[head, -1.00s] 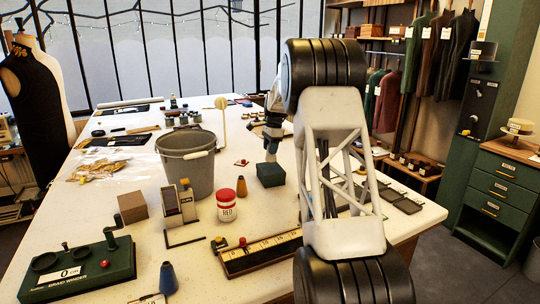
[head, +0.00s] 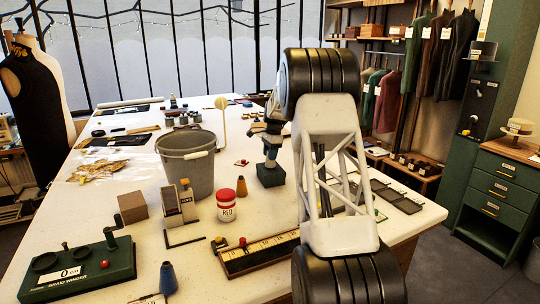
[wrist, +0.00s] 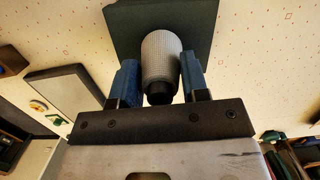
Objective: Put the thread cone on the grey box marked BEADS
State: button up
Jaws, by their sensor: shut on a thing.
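My gripper (head: 269,158) is over a dark grey-green box (head: 271,181) near the middle of the table. In the wrist view, its blue fingers (wrist: 159,72) are shut on a pale grey, textured thread cone (wrist: 160,52) with a dark end toward the camera. The box (wrist: 122,22) lies behind the cone's far end in that view. I cannot tell whether the cone touches the box top. No BEADS lettering shows on the box from here. In the head view the cone is too small and covered to make out clearly.
A grey bucket (head: 187,167) stands left of the box. A brown cone (head: 241,187), a red-and-white RED jar (head: 227,206) and a long wooden tray (head: 255,255) are nearer. A blue cone (head: 168,278) stands at the front. My arm hides some table to the right.

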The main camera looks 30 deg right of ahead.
jog(key=shift+f, duration=0.2)
jog(key=o, duration=0.9)
jog(key=shift+o, duration=0.2)
jog(key=shift+r, duration=0.1)
notch_tip(320, 180, up, 12)
jog(key=d, duration=0.1)
jog(key=shift+d, duration=0.4)
dwell(0.4)
